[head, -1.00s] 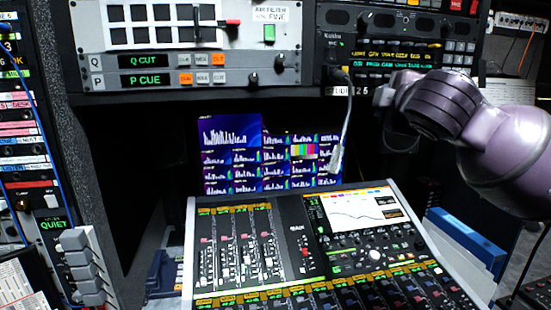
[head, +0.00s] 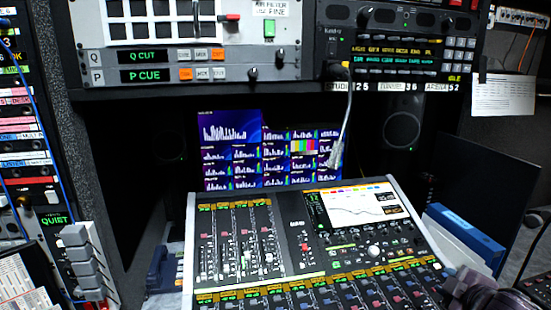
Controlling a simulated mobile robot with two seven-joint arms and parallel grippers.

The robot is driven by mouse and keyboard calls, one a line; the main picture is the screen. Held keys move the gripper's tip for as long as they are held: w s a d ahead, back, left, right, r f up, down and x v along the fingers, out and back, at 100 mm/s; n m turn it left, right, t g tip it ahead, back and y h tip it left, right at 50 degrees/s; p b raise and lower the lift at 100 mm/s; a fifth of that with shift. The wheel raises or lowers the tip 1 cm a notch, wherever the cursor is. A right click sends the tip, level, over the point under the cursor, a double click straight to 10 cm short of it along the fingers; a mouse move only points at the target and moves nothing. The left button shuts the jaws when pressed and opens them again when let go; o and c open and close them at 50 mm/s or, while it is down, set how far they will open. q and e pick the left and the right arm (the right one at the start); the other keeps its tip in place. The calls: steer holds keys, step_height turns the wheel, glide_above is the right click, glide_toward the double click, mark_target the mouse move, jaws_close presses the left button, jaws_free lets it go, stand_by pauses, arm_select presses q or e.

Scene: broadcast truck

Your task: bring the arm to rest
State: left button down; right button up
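My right arm shows only as a dark purple-grey piece at the bottom right corner of the head view, where my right gripper (head: 478,292) is partly cut off by the frame edge. It is beside the lower right corner of the mixing console (head: 290,235), overlapping it in the picture. I cannot see whether its fingers are open or shut, or whether it touches anything.
A speaker (head: 402,132) is at the back right.

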steer(key=s+d+f+m+g, duration=0.1)
steer(key=s+d+f, duration=0.4)
steer(key=s+f, duration=0.5)
steer(key=s+d+f+m+g, duration=0.15)
steer(key=s+d+f, duration=0.45)
steer(key=s, duration=0.7)
steer(key=a+f+m, duration=0.3)
steer(key=a+m, duration=0.1)
steer(key=a, duration=0.7)
steer(key=a+f+m+t, duration=0.1)
steer(key=a+f+m, duration=0.2)
steer(key=a, duration=0.7)
steer(key=shift+w+a+m, duration=0.3)
steer(key=shift+a+m, duration=0.05)
steer(key=shift+m, duration=0.2)
steer(key=shift+f, duration=0.1)
